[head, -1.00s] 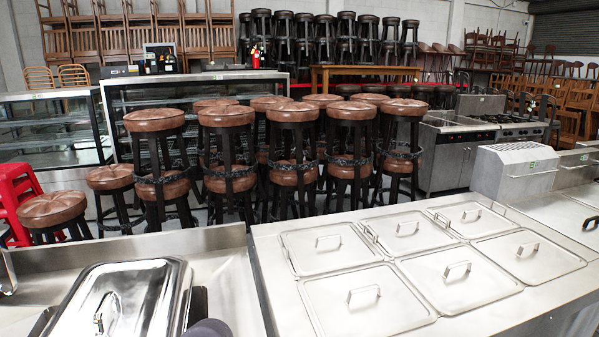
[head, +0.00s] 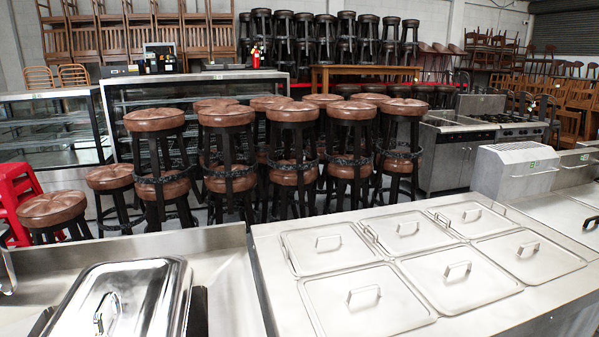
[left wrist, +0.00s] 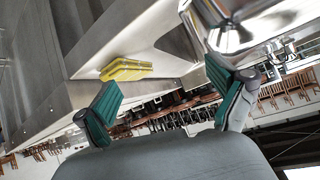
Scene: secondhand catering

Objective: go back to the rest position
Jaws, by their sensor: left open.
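My left gripper (left wrist: 162,92) shows in the left wrist view, with its two teal-padded fingers spread wide apart. It is open, and nothing is between the fingers. A yellow object (left wrist: 127,69) lies on a steel surface beyond the fingertips. A shiny steel part fills the top right of that view, near one finger. Neither gripper shows in the head view, and my right gripper is in no view.
A lidded steel chafing dish (head: 125,300) stands on the steel counter at the lower left. A steel unit with several lidded wells (head: 365,296) fills the lower right. Bar stools (head: 292,112) with brown seats stand behind. A red stool stack (head: 18,190) is at the left.

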